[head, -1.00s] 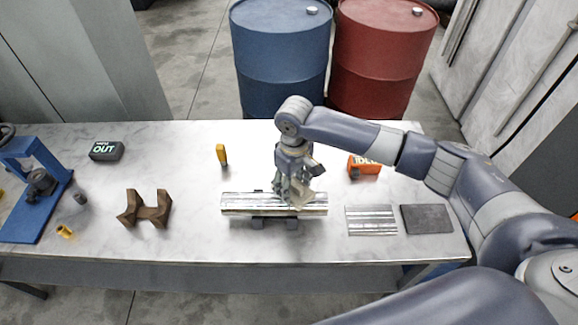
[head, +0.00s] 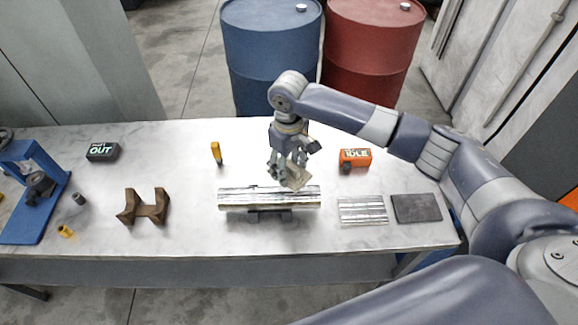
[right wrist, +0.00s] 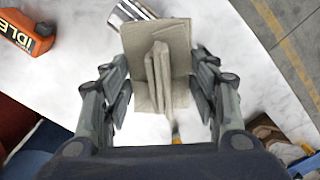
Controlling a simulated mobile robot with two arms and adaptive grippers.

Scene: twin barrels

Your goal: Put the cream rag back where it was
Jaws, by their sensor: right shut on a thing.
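My right gripper (head: 290,168) is shut on the cream rag (head: 296,178), just above and behind the right half of a shiny metal cylinder (head: 240,198). The cylinder lies across a dark support on the bench. In the right wrist view, the folded cream rag (right wrist: 178,40) stands between the fingers of the right gripper (right wrist: 160,88), with a pinched ridge in its middle. The end of the shiny cylinder (right wrist: 126,12) shows beyond the rag in that view. My left gripper is not in view.
On the bench (head: 200,235) are a shiny striped plate (head: 363,211), a dark grey pad (head: 416,208), an orange IDLE block (head: 355,157), a yellow-handled tool (head: 216,152), a brown V-shaped block (head: 146,207), a dark OUT block (head: 102,152) and a blue press (head: 35,200). Blue and red barrels stand behind.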

